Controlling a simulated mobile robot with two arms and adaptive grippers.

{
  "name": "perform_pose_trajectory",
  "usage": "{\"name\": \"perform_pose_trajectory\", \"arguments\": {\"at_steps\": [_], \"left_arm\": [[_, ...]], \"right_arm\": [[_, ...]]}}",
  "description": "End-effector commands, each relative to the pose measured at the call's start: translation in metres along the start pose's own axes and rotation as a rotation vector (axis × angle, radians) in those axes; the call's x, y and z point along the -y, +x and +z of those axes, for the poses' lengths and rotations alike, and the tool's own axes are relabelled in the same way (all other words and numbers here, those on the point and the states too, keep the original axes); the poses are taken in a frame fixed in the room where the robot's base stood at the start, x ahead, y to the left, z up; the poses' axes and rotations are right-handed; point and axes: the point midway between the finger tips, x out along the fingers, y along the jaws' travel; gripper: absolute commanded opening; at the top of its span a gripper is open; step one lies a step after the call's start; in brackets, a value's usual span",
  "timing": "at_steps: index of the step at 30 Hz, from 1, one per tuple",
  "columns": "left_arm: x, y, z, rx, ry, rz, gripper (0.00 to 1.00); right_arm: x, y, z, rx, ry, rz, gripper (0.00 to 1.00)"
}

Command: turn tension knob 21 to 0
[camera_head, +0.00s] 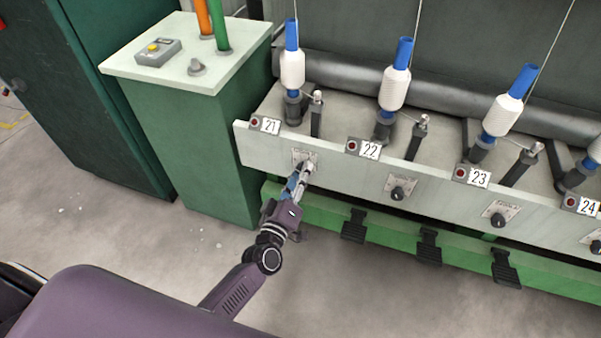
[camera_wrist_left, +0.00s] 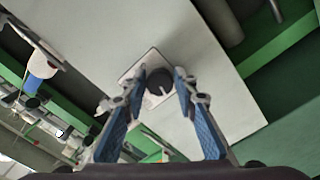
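Tension knob 21 is a dark round knob on a pale square plate (camera_head: 301,156), under the number label 21 (camera_head: 270,126). In the head view my left gripper (camera_head: 304,170) is right in front of it and hides most of the knob. In the left wrist view the knob (camera_wrist_left: 159,82) shows between the tips of my left gripper (camera_wrist_left: 159,80). The blue-padded fingers are apart, one on each side of the knob, with a small gap visible. I cannot tell how far the tips reach around it. The scale is too small to read. My right gripper is not in view.
Knob 22 (camera_head: 398,193) and knob 23 (camera_head: 498,220) sit to the right on the same pale panel (camera_head: 345,178). Black pedals (camera_head: 354,227) stick out from the green beam below. A green cabinet (camera_head: 205,150) stands at the left. Bare floor lies in front.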

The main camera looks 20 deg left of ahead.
Motion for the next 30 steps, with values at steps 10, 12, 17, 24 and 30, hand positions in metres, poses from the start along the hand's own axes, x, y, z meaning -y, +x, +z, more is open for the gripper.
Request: {"name": "perform_pose_trajectory", "arguments": {"at_steps": [10,12,17,24,30], "left_arm": [[0.0,0.0,0.0,0.0,0.002,0.0,0.41],[0.0,-0.002,0.0,0.0,0.002,0.0,0.41],[0.001,-0.019,0.001,0.002,0.001,-0.002,0.41],[0.001,-0.071,0.001,0.003,0.002,-0.003,0.41],[0.001,-0.105,0.001,0.002,0.002,-0.002,0.41]], "right_arm": [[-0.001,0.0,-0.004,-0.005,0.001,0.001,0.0],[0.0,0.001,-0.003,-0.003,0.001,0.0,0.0],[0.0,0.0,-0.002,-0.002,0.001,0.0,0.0],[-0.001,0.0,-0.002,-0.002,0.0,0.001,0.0],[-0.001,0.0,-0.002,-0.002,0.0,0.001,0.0]]}}
